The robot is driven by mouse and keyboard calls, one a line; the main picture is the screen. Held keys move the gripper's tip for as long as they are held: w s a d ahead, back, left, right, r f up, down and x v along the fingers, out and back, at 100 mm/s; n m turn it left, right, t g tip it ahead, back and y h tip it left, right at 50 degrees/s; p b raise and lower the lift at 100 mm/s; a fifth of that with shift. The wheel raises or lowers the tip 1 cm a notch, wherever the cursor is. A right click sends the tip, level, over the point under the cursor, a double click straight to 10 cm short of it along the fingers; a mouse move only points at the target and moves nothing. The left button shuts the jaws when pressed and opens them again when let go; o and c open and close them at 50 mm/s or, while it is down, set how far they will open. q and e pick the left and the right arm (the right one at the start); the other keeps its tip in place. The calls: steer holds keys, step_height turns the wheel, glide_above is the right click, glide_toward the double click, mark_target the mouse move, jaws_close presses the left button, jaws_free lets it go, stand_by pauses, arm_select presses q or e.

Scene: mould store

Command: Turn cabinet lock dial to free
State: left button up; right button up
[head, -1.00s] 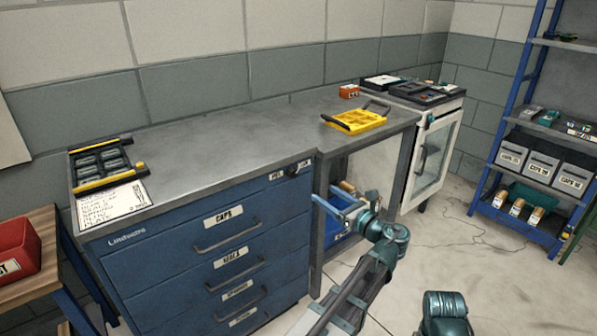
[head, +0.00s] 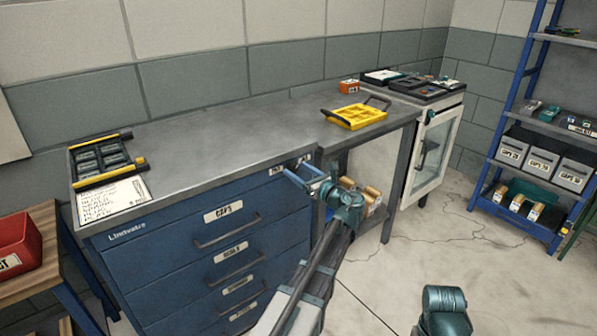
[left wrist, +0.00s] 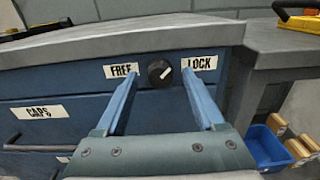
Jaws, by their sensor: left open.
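The lock dial (left wrist: 160,73) is a round black knob on the blue cabinet's upper front, between a FREE label (left wrist: 121,70) on the left and a LOCK label (left wrist: 199,63) on the right. Its white mark tilts up and right, towards LOCK. My left gripper (head: 296,169) is open and empty in front of the dial. In the left wrist view its two blue fingers reach up to either side of the dial, with gaps to it. In the head view the gripper largely hides the dial. My right gripper is not in view.
The blue cabinet (head: 170,262) has labelled drawers with bar handles below the dial. The worktop (head: 220,132) holds a black-and-yellow rack (head: 100,160), a paper sheet (head: 112,198) and a yellow tray (head: 356,115). A blue bin (left wrist: 266,148) stands under the bench to the right.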

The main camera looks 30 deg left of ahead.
arm_select(q)
steer(key=shift+w+a, duration=0.1)
steer(key=shift+a, duration=0.05)
jaws_close()
stand_by(0.4)
